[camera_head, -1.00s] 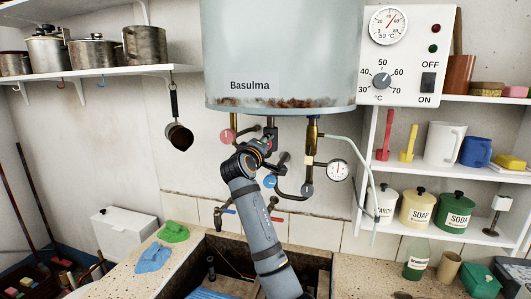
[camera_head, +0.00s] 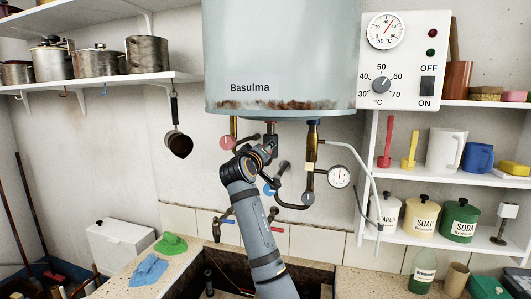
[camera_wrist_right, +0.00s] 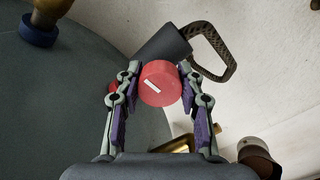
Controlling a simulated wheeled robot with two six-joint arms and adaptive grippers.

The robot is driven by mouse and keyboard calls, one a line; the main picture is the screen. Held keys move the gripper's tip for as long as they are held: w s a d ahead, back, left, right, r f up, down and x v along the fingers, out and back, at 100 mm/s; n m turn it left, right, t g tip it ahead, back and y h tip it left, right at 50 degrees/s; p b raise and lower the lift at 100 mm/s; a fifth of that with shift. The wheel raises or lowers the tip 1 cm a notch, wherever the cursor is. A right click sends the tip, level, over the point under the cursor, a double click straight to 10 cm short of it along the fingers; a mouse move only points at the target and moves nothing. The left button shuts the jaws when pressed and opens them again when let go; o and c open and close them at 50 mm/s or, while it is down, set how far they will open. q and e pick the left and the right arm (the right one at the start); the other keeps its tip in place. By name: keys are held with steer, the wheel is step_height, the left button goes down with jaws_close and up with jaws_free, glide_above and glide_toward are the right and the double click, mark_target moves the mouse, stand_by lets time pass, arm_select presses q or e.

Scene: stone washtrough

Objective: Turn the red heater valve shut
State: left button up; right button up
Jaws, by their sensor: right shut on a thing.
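The red valve knob (camera_wrist_right: 160,84), a short red cylinder with a white mark on its face, sits between the fingers of my right gripper (camera_wrist_right: 158,92) in the right wrist view. The gripper is shut on it, one finger pad at each side. In the head view my right gripper (camera_head: 266,148) is up among the pipes under the grey heater tank (camera_head: 280,60), which is labelled Basulma; my wrist hides most of the knob there. A round red disc (camera_head: 227,142) shows just left of my wrist. My left gripper is out of view.
A blue disc (camera_head: 269,189), a round gauge (camera_head: 339,176) and bent pipes crowd close to my arm. The stone trough (camera_head: 330,268) lies below. A control panel (camera_head: 407,60) hangs at the right. A small pan (camera_head: 178,146) hangs at the left.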

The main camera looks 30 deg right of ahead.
steer(key=shift+r, duration=0.1)
steer(key=o, duration=1.2)
steer(key=shift+a, duration=0.15)
steer(key=v, duration=1.2)
